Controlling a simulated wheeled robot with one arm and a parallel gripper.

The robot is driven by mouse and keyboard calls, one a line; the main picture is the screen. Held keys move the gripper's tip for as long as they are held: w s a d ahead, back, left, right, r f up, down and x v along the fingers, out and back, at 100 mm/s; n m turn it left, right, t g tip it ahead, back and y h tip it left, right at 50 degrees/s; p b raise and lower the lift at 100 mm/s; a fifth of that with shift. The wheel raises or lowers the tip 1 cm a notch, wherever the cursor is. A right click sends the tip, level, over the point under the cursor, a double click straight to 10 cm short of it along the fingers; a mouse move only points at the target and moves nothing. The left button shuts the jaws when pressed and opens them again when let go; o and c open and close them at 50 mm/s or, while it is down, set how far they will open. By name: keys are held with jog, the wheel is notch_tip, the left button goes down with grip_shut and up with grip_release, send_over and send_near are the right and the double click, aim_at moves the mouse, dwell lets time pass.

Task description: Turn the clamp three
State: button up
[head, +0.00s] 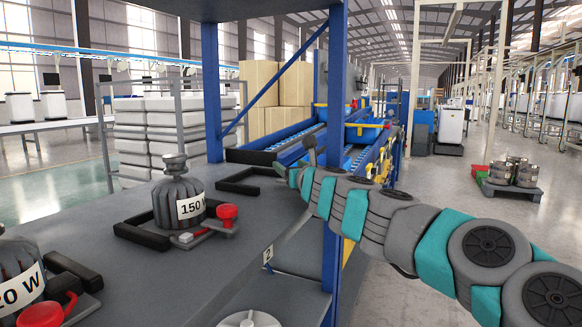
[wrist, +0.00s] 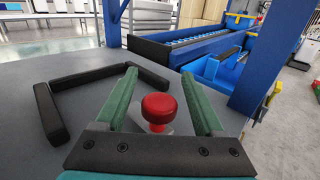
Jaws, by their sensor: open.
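A red round knob (wrist: 159,108) on a pale base stands between the two green fingers of my gripper (wrist: 160,74) in the wrist view. The fingers are open, apart on either side of the knob; I cannot tell whether they touch it. An empty black bracket (wrist: 47,110) lies beside it on the grey table. In the head view my gripper (head: 299,164) is at the far right end of the table by this bracket (head: 238,182), and its knob is hidden there. Another red knob (head: 227,213) stands by a grey weight (head: 172,200) marked 150 W. A third red knob (head: 42,312) is at lower left.
A second weight (head: 18,280) sits at the left edge, its label cut off. A blue post (head: 333,130) rises close to my gripper. The table edge (head: 262,275) bears a "2" label. Blue conveyors (head: 290,148) and stacked boxes (head: 258,75) stand beyond.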

jog(key=shift+s, duration=0.1)
jog(key=shift+b+v, duration=0.5)
jog(key=shift+v, duration=3.35)
